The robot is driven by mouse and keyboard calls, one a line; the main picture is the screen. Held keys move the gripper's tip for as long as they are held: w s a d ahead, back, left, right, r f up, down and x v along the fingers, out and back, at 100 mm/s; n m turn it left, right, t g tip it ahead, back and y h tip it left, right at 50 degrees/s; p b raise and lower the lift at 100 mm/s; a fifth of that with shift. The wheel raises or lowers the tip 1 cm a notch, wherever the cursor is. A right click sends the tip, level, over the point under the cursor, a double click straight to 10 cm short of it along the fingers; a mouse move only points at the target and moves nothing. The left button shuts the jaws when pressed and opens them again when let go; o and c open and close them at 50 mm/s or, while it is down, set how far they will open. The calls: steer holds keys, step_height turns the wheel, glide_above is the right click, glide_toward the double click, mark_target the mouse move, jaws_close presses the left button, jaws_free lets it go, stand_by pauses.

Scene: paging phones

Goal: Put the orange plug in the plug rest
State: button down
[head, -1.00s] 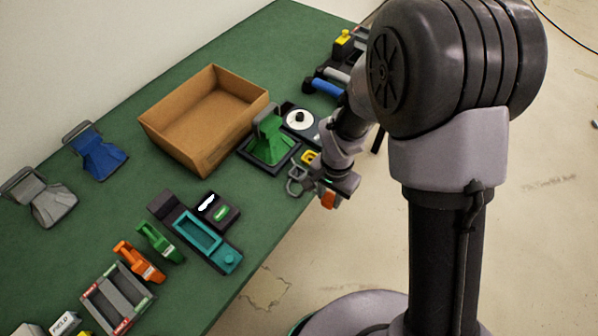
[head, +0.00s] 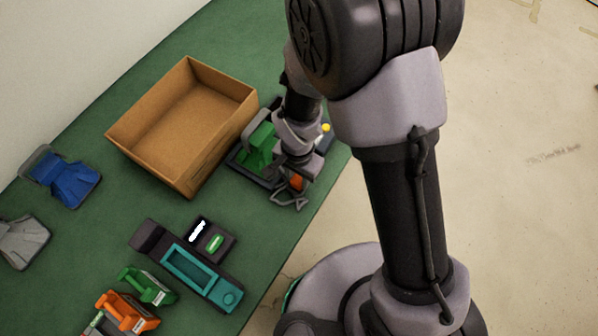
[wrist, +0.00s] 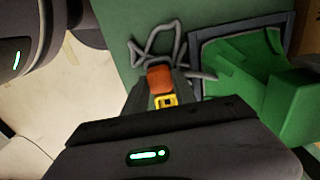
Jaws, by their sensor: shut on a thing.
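The orange plug (wrist: 160,77) shows at the fingertips of my gripper (wrist: 162,90) in the wrist view, and the gripper is shut on it. A yellow piece with a dark centre (wrist: 165,101) shows just behind the plug. A grey looped cord (wrist: 153,45) lies beyond the plug. In the head view my gripper (head: 295,184) is low over the table's near right edge, and the plug shows as a small orange patch (head: 297,181). I cannot tell which item is the plug rest; my arm hides part of that area.
A green cradle (head: 258,143) in a dark-framed base stands left of my gripper. An open cardboard box (head: 125,148) is behind it. A teal tray unit (head: 190,268), a black box (head: 211,239), and green (head: 148,286) and orange handsets (head: 126,312) lie nearer.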

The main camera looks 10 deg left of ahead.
steer(key=shift+s+r, duration=0.1)
steer(key=shift+s, duration=0.1)
steer(key=shift+f+b, duration=0.3)
steer(key=shift+b, duration=0.05)
steer(key=c, duration=1)
jaws_free()
steer(key=shift+r, duration=0.1)
